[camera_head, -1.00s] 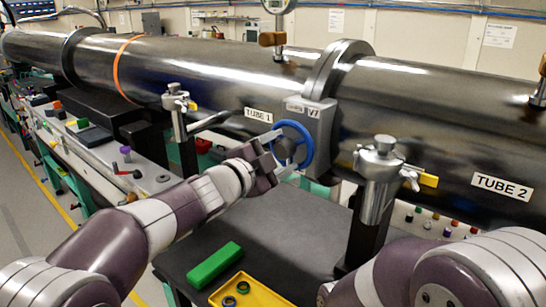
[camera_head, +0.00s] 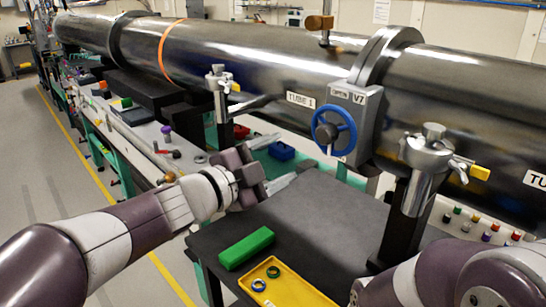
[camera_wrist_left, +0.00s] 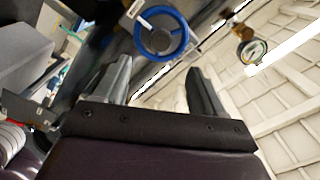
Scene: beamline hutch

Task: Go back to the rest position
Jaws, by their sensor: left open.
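The blue handwheel (camera_head: 333,132) sits on the grey valve body (camera_head: 366,118) marked V7, between two steel tubes. My left gripper (camera_head: 281,160) is open and empty, to the left of and below the wheel, with a gap between them. In the left wrist view its two fingers (camera_wrist_left: 160,85) stand apart, and the blue wheel (camera_wrist_left: 161,32) shows beyond them. Part of my right arm shows at the lower right of the head view; its gripper is out of the picture.
A dark table (camera_head: 325,222) below the valve bears a green block (camera_head: 246,248) and a yellow tray (camera_head: 283,291) with small rings. A clamp post (camera_head: 424,170) stands right of the valve, another (camera_head: 219,95) to its left. The floor aisle at left is clear.

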